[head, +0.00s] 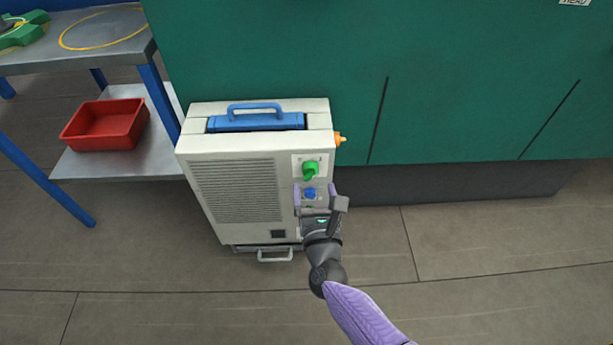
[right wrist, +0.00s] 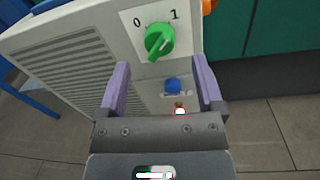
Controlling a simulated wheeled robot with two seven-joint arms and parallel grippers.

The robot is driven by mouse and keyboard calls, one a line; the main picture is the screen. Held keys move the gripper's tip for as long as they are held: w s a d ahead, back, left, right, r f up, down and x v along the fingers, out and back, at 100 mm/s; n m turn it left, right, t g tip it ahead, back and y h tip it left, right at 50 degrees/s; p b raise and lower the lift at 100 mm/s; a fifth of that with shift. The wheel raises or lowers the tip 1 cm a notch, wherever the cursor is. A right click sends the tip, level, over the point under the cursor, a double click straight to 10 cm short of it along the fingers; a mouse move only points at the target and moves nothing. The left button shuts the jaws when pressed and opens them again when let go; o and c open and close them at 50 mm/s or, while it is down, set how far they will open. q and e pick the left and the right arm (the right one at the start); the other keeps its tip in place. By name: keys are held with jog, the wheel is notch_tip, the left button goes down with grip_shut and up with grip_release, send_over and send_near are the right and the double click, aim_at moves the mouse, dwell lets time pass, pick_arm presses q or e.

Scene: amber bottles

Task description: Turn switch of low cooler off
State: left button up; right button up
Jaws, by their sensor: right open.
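The low cooler (head: 235,190) is a pale box with a side grille, standing on the floor against the green cabinet. Its green rotary switch (head: 310,170) sits on a white plate at the upper right of its front. In the right wrist view the switch (right wrist: 159,41) lies below the marks 0 and 1, its ridge slanting from lower left to upper right. My right gripper (head: 315,188) is open and empty, its fingers spread just below the switch and apart from it. A blue button (right wrist: 173,85) shows between the fingers. My left gripper is out of view.
The cooler has a blue top handle (head: 255,108), an orange fitting (head: 340,139) on its right side and a low front handle (head: 275,256). A red bin (head: 106,123) sits on a shelf at left. Floor to the right is clear.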

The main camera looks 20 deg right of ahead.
aim_at(312, 178)
jog(key=b+x, duration=0.1)
jog(key=x, duration=0.3)
jog(key=shift+w, duration=0.1)
grip_shut()
